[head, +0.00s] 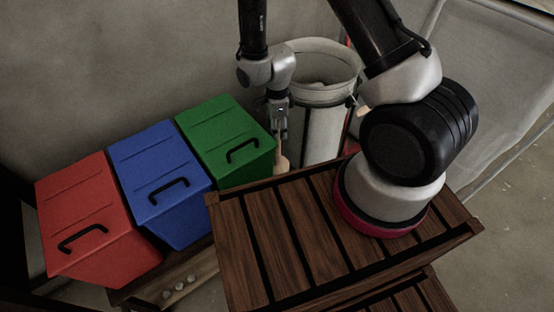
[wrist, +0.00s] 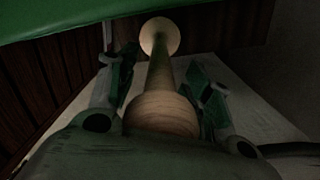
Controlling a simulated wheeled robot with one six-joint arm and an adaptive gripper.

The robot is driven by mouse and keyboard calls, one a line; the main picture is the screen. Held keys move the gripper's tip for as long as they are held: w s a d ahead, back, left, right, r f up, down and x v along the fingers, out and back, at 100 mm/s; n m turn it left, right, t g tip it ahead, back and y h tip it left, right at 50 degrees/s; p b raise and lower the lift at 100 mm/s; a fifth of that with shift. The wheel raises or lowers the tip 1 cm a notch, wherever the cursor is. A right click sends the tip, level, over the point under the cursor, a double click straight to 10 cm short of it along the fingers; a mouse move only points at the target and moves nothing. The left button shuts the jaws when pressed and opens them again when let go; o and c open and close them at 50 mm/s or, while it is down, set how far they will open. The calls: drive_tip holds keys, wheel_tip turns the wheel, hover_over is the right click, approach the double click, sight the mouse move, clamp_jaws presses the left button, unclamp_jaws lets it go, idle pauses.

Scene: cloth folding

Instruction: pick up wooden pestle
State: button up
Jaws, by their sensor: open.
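The wooden pestle (wrist: 161,80) lies lengthwise between my two open fingers in the wrist view, its thick rounded end near my palm and its small knob end beyond the fingertips. A gap shows between the pestle and each finger. In the head view part of the pestle (head: 282,163) shows just below my gripper (head: 281,133), between the green bin and the white basket. My gripper (wrist: 161,72) points down and its jaws are apart. In the head view the rest of the pestle is hidden by the gripper and the crate edge.
A green bin (head: 222,130) stands close on the left, with a blue bin (head: 155,170) and a red bin (head: 82,205) beyond. A tall white basket (head: 322,130) stands close on the right. A slatted wooden crate (head: 285,235) is in front.

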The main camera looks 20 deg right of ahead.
drive_tip(key=c, duration=1)
